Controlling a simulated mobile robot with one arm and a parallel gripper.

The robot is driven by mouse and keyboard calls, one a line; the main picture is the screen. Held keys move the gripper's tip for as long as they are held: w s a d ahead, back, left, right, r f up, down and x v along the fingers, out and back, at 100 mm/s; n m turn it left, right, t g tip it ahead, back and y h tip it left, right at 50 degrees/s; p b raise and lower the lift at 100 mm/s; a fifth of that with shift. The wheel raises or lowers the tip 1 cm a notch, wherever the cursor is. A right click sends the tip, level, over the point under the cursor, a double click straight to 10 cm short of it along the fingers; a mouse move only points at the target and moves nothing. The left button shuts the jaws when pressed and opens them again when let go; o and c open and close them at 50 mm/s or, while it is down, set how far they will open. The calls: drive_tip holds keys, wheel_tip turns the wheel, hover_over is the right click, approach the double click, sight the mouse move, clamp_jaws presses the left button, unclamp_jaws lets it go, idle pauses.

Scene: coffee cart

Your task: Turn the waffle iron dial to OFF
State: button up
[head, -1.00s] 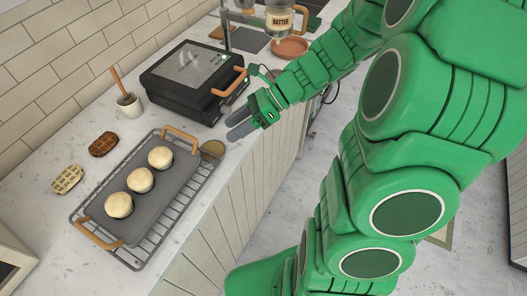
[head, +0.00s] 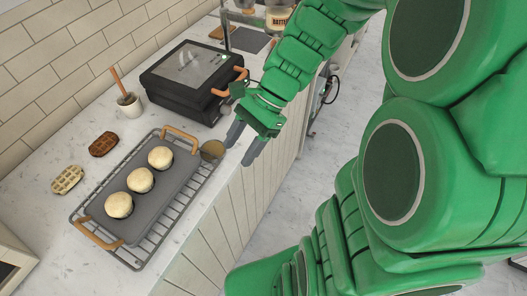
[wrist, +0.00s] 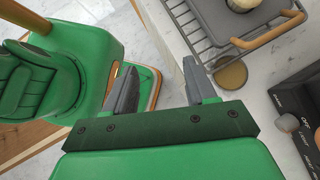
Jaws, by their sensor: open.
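The black waffle iron (head: 190,78) stands on the counter with its lid down and a wooden handle at its front right. Which way the dial points I cannot tell.
A wire rack (head: 190,195) bears a grey tray (head: 122,232) with wooden handles and several round dough balls. A brass disc (head: 212,150) lies by the rack, close to my gripper. Two waffles (head: 103,144) and a cup (head: 130,106) sit further left.

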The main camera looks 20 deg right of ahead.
drive_tip(key=s+d+r+n+h, duration=0.2)
drive_tip(key=s+d+n+h, duration=0.1)
drive_tip(key=s+n+h, duration=0.1)
drive_tip(key=shift+s+r+n, duration=0.4)
drive_tip(key=shift+s+n, duration=0.4)
drive_tip(key=shift+d, duration=0.15)
drive_tip(key=shift+c, duration=0.3)
